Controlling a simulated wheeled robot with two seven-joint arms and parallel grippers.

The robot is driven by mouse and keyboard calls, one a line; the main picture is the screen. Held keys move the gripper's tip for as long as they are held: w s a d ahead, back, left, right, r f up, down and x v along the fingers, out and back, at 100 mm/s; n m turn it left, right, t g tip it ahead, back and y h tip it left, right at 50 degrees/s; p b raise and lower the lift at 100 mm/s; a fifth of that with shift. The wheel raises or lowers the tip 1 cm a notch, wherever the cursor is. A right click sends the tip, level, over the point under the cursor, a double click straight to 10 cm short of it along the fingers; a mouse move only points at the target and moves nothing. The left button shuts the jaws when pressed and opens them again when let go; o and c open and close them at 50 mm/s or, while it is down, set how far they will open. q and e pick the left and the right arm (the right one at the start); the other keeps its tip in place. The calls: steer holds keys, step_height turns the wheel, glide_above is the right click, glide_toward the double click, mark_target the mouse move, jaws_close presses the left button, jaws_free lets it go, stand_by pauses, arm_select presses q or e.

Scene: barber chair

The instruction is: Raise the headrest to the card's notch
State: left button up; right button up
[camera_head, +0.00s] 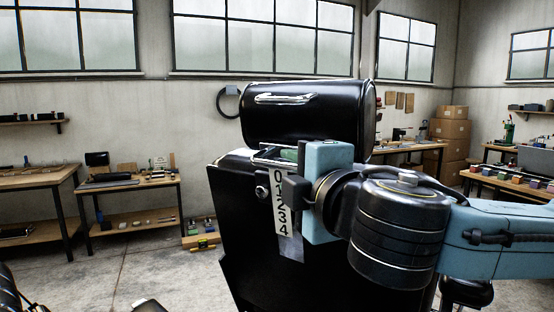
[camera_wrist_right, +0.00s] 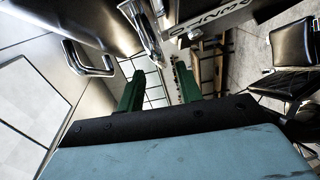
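The black headrest (camera_head: 300,115) with a silver handle (camera_head: 285,99) stands above the black chair back (camera_head: 240,225). A white strip numbered 0 to 4 (camera_head: 282,215) runs down the chair back. My right gripper (camera_head: 284,155) is at the gap between headrest and back, partly hidden by its own blue body. In the right wrist view its green fingers (camera_wrist_right: 160,88) are apart with nothing clearly held between them. That view also shows the headrest handle (camera_wrist_right: 90,60), a metal bar (camera_wrist_right: 143,28) and the numbered strip (camera_wrist_right: 212,14). No readable card shows.
Workbenches stand along the wall at left (camera_head: 135,186) and right (camera_head: 412,148), with cardboard boxes (camera_head: 450,130) at the back right. A small crate (camera_head: 200,240) is on the floor left of the chair. The floor (camera_head: 130,270) at left is mostly open.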

mark_target(281, 166)
steer(key=p+x, duration=0.1)
steer(key=x, duration=0.5)
steer(key=shift+w, duration=0.1)
jaws_close()
